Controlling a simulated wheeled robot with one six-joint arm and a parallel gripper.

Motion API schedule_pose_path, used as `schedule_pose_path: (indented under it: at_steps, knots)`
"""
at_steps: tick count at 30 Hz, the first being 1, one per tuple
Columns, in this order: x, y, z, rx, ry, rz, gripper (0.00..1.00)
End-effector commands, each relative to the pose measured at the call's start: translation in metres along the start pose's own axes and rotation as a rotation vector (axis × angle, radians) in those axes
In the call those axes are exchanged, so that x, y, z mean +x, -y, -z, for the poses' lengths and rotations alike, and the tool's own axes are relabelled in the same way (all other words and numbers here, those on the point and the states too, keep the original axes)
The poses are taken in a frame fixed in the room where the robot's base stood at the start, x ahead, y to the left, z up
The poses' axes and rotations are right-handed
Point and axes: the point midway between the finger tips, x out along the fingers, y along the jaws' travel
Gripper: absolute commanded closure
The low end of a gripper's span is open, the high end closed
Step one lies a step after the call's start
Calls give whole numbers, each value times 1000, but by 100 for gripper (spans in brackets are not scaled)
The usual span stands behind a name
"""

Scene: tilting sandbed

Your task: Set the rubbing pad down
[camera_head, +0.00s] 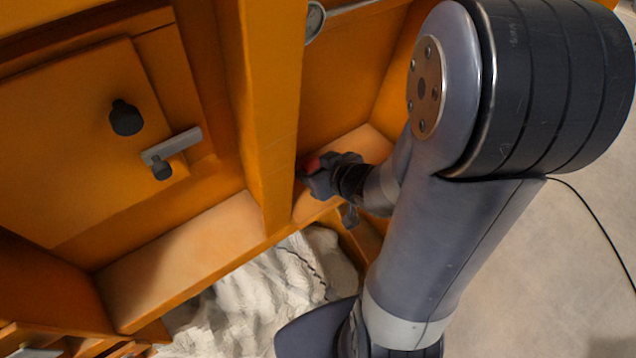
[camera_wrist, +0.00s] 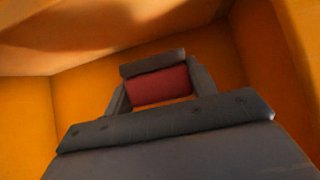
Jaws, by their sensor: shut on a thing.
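My gripper (camera_head: 309,172) reaches into the right-hand compartment of an orange cabinet, close to the upright divider. In the wrist view its two fingers are shut on a red block with a dark grey strip along its top, which I take to be the rubbing pad (camera_wrist: 158,86). Only a small red part of the pad shows in the head view (camera_head: 311,165), beside the divider. The pad is inside the compartment, near a light orange ledge (camera_head: 372,142). I cannot tell whether it touches a surface.
The orange divider (camera_head: 268,100) stands just left of my gripper. A left panel carries a black knob (camera_head: 126,118) and a grey latch bar (camera_head: 172,146). A round gauge-like part (camera_head: 315,20) sits above. Crumpled white material (camera_head: 270,295) lies below the front ledge (camera_head: 190,250).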

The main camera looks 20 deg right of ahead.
Motion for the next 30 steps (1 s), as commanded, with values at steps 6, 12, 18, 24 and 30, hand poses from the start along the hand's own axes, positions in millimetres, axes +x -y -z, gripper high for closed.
schedule_pose_path:
  at_steps: [6,12,18,24,30]
  knots:
    - [13,0,-20,3,1,1,68]
    - [25,0,-39,2,1,0,68]
    - [25,0,-38,0,-1,0,68]
    - [27,0,-42,0,-1,0,68]
    - [26,0,-41,0,-1,0,31]
